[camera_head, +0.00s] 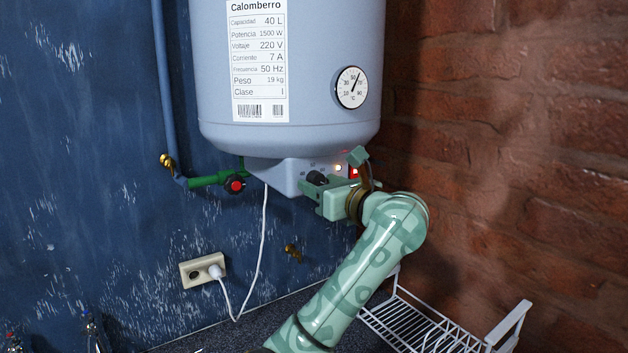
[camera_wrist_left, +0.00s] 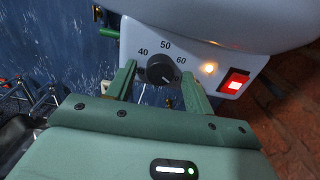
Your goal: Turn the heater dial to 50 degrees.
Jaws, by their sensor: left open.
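The water heater (camera_head: 290,70) hangs on the wall, a pale blue-grey tank with a control panel (camera_head: 282,174) underneath. The black heater dial (camera_wrist_left: 160,69) shows in the left wrist view, with the marks 40, 50 and 60 around it. In the head view the dial (camera_head: 317,178) is small and partly covered by my gripper. My left gripper (camera_wrist_left: 158,72) is open, with one green finger on each side of the dial; I cannot tell whether either touches it. It also shows at the panel in the head view (camera_head: 332,174). The dial's pointer direction is unclear.
A round thermometer (camera_head: 351,88) is on the tank. A green valve (camera_head: 235,185), a socket (camera_head: 203,270) with a white cable and a wire rack (camera_head: 410,325) are below. Brick wall stands right.

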